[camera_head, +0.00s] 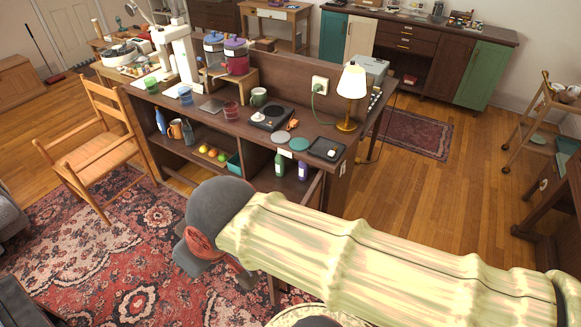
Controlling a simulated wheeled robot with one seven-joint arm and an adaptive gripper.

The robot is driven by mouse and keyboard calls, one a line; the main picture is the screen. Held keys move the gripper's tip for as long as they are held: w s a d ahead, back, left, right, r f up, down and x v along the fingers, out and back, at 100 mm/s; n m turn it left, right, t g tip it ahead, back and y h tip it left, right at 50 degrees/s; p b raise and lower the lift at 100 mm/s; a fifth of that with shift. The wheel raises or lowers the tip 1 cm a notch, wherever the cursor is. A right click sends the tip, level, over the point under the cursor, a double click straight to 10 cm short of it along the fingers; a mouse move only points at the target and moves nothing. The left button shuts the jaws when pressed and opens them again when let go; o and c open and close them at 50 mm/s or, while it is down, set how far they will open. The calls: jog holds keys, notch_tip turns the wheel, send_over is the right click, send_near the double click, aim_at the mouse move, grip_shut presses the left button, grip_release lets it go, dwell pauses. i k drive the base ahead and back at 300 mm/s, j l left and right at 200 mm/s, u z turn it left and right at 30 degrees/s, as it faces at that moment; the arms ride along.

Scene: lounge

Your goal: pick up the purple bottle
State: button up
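The purple bottle (303,170) stands upright in the open lower shelf of the dark wooden counter, near its right end. It is small in the view, and a green bottle (280,163) stands close to its left. My arm crosses the foreground in a pale yellow-green sleeve and ends in dark grey joint parts, left of and nearer than the bottle. I cannot make out any gripper fingers.
The counter (228,124) carries a lamp (349,95), a record player (271,116), a black tray (327,149) and cups. A wooden chair (100,150) stands at left on a patterned rug (90,245). Wooden floor (400,185) is clear at right.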

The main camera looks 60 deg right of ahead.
aim_at(303, 167)
jog(key=z, duration=2)
jog(key=j, duration=0.1)
